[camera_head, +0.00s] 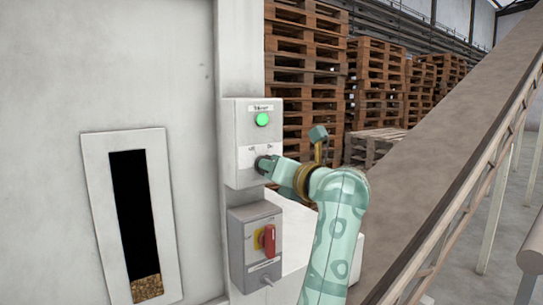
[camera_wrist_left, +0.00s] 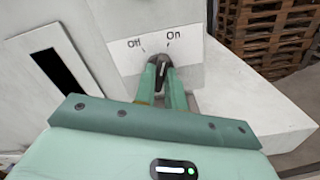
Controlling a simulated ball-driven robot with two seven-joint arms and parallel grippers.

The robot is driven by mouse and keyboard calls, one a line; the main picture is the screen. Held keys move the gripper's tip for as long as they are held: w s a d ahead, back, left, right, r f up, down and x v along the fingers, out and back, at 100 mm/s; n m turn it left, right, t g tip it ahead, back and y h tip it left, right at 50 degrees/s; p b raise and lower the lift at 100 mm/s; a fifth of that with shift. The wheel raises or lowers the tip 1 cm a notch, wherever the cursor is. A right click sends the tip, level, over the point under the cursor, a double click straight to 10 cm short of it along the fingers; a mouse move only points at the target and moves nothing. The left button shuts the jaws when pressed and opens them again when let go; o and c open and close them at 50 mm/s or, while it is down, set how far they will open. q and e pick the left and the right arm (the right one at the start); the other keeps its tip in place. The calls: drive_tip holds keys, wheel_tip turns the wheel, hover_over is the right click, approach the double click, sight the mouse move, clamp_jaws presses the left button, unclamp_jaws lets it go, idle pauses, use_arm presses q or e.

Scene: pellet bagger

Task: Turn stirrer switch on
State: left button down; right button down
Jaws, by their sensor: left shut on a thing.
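The stirrer switch is a dark rotary knob (camera_wrist_left: 160,61) on the front of a grey control box (camera_head: 240,140). In the left wrist view, "Off" is printed at its upper left and "On" at its upper right. A pale mark on the knob leans slightly to the On side. A green lamp (camera_head: 262,120) above it, under a small label (camera_head: 261,107), looks lit. My left gripper (camera_head: 268,166) is shut on the knob, with a finger on each side; it also shows in the left wrist view (camera_wrist_left: 162,72). The fingers partly hide the knob. My right gripper is not in view.
Below is a second box with a red handle (camera_head: 269,241) on a yellow plate. A sight window (camera_head: 89,200) at the left shows pellets (camera_head: 146,288) at its bottom. Pallet stacks (camera_head: 375,85) stand behind, and a sloping conveyor (camera_head: 450,160) runs along the right.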

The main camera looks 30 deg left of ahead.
use_arm(q)
drive_tip(key=shift+r+m+p, duration=0.1)
drive_tip(key=shift+m+p, duration=0.4)
drive_tip(key=shift+m, duration=0.1)
drive_tip(key=c, duration=1.5)
unclamp_jaws()
drive_tip(key=shift+o, duration=0.2)
drive_tip(key=v, duration=1.6)
drive_tip(key=shift+d+b, duration=0.25)
drive_tip(key=shift+b, duration=0.2)
